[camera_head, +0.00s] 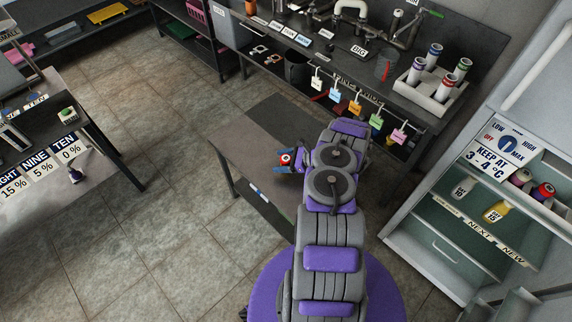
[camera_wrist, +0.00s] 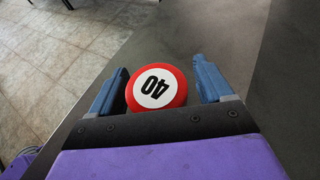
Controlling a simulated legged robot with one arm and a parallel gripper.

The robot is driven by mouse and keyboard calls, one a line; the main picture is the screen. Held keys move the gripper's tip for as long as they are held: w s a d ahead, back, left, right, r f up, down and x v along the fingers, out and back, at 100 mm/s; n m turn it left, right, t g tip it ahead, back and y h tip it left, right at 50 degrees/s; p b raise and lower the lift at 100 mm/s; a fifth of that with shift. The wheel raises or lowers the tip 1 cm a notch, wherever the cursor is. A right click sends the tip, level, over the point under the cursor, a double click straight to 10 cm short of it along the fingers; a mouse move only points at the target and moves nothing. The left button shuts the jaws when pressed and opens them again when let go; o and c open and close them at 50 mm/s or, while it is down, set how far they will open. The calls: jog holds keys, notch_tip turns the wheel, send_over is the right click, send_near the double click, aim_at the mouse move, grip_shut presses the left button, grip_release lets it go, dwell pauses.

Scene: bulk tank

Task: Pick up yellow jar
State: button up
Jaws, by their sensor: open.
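A round red lid (camera_wrist: 156,88) with a white disc marked 40, upside down, shows between my gripper's blue fingers in the wrist view. It tops a jar-like thing whose side is mostly hidden, so I cannot tell its body colour. In the head view the red-topped thing (camera_head: 286,159) is at the grey bench's top, beside my arm. My gripper (camera_wrist: 160,75) is open around it, with a clear gap to the right finger; contact on the left is unclear. A yellow jar shape (camera_head: 497,211) shows in the white cabinet at right; I cannot tell whether it is solid or flat.
The grey bench (camera_head: 240,146) is otherwise bare near my gripper. A counter (camera_head: 395,86) behind holds a rack of capped tubes (camera_head: 432,89), with coloured tags along its front. A table (camera_head: 62,180) with percentage cards stands left. The tiled floor between is open.

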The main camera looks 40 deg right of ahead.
aim_at(282, 158)
jog(key=shift+c, duration=0.4)
jog(key=c, duration=1)
jog(key=shift+r, duration=0.5)
jog(key=r, duration=0.1)
jog(key=r+p, duration=0.1)
jog(key=r, duration=0.1)
jog(key=shift+s+p, duration=0.25)
jog(key=shift+p, duration=0.05)
jog(key=s+a+p, duration=0.1)
jog(key=s+a, duration=0.1)
jog(key=s, duration=0.2)
jog(key=s+a+p, duration=0.1)
jog(key=s+a, duration=0.1)
jog(key=s, duration=0.3)
jog(key=s+a+r+p, duration=0.1)
jog(key=s+a, duration=0.1)
jog(key=s, duration=0.3)
jog(key=shift+s+a, duration=0.1)
jog(key=shift+a, duration=0.1)
